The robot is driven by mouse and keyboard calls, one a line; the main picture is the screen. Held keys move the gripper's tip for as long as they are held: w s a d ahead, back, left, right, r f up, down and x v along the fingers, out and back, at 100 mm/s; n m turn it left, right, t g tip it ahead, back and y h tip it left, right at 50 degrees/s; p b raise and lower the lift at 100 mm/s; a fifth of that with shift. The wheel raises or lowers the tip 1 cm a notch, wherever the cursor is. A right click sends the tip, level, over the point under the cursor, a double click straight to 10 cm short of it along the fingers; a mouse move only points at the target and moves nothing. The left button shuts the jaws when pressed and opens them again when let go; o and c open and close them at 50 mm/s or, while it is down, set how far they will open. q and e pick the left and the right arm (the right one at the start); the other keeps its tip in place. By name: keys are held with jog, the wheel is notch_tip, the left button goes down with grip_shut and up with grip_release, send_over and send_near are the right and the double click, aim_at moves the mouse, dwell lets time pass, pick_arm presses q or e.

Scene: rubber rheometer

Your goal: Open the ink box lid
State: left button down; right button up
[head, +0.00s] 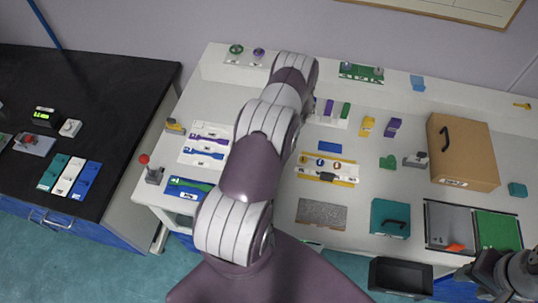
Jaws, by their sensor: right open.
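No box carries a readable ink label, so I cannot tell for certain which is the ink box. My right gripper (484,268) is at the bottom right corner, partly cut off, open and apart from both boxes. My left gripper is not visible.
My arm links cross the middle of the white table (350,222) and hide part of it. A grey and green tray (474,226) lies right of the teal box. A black bin (400,277) stands in front. A black bench (112,84) is at left.

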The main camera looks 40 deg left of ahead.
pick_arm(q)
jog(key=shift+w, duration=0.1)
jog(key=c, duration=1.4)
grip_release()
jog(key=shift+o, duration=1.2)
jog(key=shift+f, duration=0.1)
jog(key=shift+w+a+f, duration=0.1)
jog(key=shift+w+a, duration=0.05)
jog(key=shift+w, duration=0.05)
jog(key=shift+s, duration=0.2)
